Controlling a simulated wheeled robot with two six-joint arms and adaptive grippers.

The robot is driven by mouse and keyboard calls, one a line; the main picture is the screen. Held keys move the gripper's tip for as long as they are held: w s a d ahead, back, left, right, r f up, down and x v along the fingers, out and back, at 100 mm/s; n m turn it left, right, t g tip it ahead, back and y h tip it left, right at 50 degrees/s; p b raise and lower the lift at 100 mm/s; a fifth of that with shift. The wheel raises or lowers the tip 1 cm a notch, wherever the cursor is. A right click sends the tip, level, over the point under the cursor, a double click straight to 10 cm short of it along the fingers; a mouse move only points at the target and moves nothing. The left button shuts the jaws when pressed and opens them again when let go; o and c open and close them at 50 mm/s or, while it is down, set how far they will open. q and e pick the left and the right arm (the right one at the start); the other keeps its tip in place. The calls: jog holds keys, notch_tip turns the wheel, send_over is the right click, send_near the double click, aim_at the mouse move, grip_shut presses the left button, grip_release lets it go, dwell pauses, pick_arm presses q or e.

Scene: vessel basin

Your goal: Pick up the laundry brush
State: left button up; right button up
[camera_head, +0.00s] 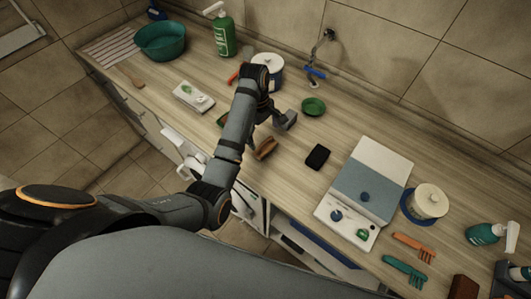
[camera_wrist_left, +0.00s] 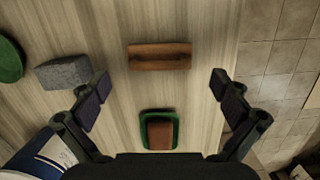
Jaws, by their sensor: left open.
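The laundry brush appears to be the brown wooden block (camera_head: 265,149) lying near the counter's front edge in the head view. In the left wrist view the wooden brush (camera_wrist_left: 160,56) lies crosswise, just beyond the space between the fingertips. My left gripper (camera_wrist_left: 158,87) is open and empty, with its two fingers spread wider than the brush. In the head view my left gripper (camera_head: 272,121) hangs over the counter behind the brush, partly hidden by its own wrist. My right gripper does not show.
A green dish with a brown block (camera_wrist_left: 160,130) lies between the fingers' bases in the wrist view. A grey block (camera_wrist_left: 63,72) lies beside the left finger.

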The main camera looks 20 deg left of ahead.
aim_at(265, 142)
pick_arm(q)
jog(key=shift+s+d+f, duration=0.1)
jog(key=shift+d+f, duration=0.05)
jog(key=shift+f, duration=1.15)
jog(key=shift+d+f, duration=0.1)
jog(key=shift+f, duration=1.15)
jog(key=c, duration=1)
jog(key=shift+s, duration=0.2)
jog(key=shift+c, duration=0.8)
jog(key=shift+f, duration=0.1)
